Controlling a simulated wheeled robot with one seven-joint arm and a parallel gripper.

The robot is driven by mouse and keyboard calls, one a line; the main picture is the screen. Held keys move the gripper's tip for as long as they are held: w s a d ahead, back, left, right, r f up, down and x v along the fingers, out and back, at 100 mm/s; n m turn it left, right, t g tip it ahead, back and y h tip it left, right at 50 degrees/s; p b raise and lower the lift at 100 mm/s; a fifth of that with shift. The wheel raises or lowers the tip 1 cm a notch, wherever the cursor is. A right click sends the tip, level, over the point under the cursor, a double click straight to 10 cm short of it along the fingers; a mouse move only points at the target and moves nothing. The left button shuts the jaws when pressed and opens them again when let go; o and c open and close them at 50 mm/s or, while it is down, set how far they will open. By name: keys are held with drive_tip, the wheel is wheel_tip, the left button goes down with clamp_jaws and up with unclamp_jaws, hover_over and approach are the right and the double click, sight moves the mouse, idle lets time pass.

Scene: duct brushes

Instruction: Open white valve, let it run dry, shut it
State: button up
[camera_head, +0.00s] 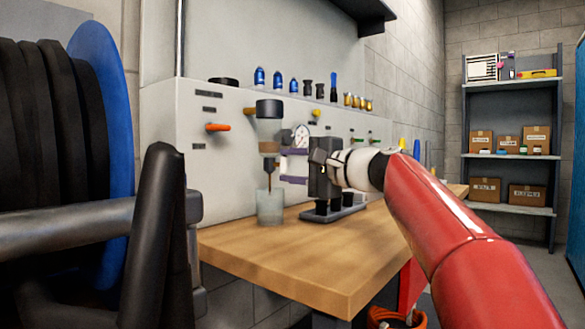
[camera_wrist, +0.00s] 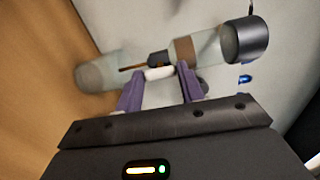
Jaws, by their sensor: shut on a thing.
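A clear bowl (camera_head: 268,135) with a black cap hangs on the panel, with a brown band of liquid low in it. It also shows in the wrist view (camera_wrist: 205,46). A thin brown stream (camera_head: 269,182) runs from its bottom towards a clear jar (camera_head: 270,207) on the bench below. The jar lies at left in the wrist view (camera_wrist: 98,76); its liquid level is unclear. My gripper (camera_wrist: 159,80) is shut, its purple fingers on both ends of the white valve (camera_wrist: 158,73) below the bowl. In the head view my gripper (camera_head: 290,166) is right of the bowl.
A wooden bench (camera_head: 290,257) runs below the panel, with a dark stand (camera_head: 333,213) behind my wrist. An orange lever (camera_head: 217,127) sits left of the bowl. A hose reel (camera_head: 85,150) blocks the left.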

drive_tip(key=o, duration=1)
drive_tip(key=v, duration=0.7)
drive_tip(key=shift+s+d+b, duration=0.25)
drive_tip(key=shift+d+b, duration=0.05)
drive_tip(key=shift+b, duration=0.1)
